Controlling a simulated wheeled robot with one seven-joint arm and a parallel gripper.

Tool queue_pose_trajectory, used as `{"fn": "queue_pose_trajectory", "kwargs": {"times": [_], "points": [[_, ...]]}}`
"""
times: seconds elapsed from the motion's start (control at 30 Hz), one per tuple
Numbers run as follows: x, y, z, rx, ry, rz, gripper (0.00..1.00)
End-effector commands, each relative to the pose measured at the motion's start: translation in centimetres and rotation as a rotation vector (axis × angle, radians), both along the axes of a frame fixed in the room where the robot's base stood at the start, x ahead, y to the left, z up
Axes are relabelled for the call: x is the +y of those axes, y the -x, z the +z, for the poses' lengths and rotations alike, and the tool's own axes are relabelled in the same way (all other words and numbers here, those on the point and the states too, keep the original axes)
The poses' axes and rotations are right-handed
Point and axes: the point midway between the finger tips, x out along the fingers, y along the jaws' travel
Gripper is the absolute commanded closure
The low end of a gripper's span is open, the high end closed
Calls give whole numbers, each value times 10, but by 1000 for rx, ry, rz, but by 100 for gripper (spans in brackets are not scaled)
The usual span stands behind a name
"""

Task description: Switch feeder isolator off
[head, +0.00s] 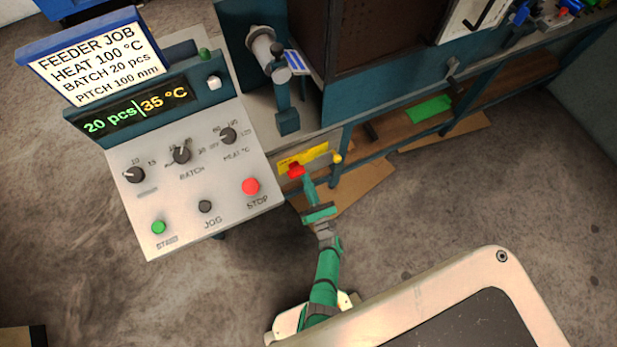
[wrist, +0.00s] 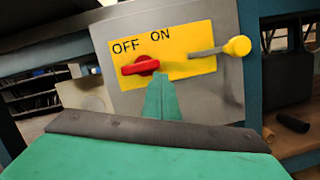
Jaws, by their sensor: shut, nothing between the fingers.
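The feeder isolator is a yellow plate (wrist: 203,66) marked OFF and ON, with a red handle (wrist: 140,67). In the wrist view the handle lies nearly level, below the two words; I cannot tell which word it is set to. The plate (head: 316,153) and red handle (head: 295,170) also show in the head view, low beside the control panel. My green gripper (wrist: 162,92) is shut and empty, its tip right at the lower right of the handle. I cannot tell whether it touches. The gripper (head: 307,182) also shows in the head view.
A lever with a yellow knob (wrist: 237,46) sticks out at the plate's right. The control panel (head: 183,205) with knobs and buttons stands left of my arm; its display (head: 137,109) reads 20 pcs and 35 °C. A bench frame (head: 410,137) runs right.

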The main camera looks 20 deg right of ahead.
Motion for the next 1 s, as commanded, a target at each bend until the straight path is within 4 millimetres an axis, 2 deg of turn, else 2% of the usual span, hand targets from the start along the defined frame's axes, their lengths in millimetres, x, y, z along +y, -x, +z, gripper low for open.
{"fn": "queue_pose_trajectory", "kwargs": {"times": [0.3,0.5,0.7,1.0], "points": [[4,58,-15,4,-1,3,100],[6,83,-21,3,-2,6,100],[7,92,-22,3,0,8,100],[7,92,-22,3,0,8,100]]}}
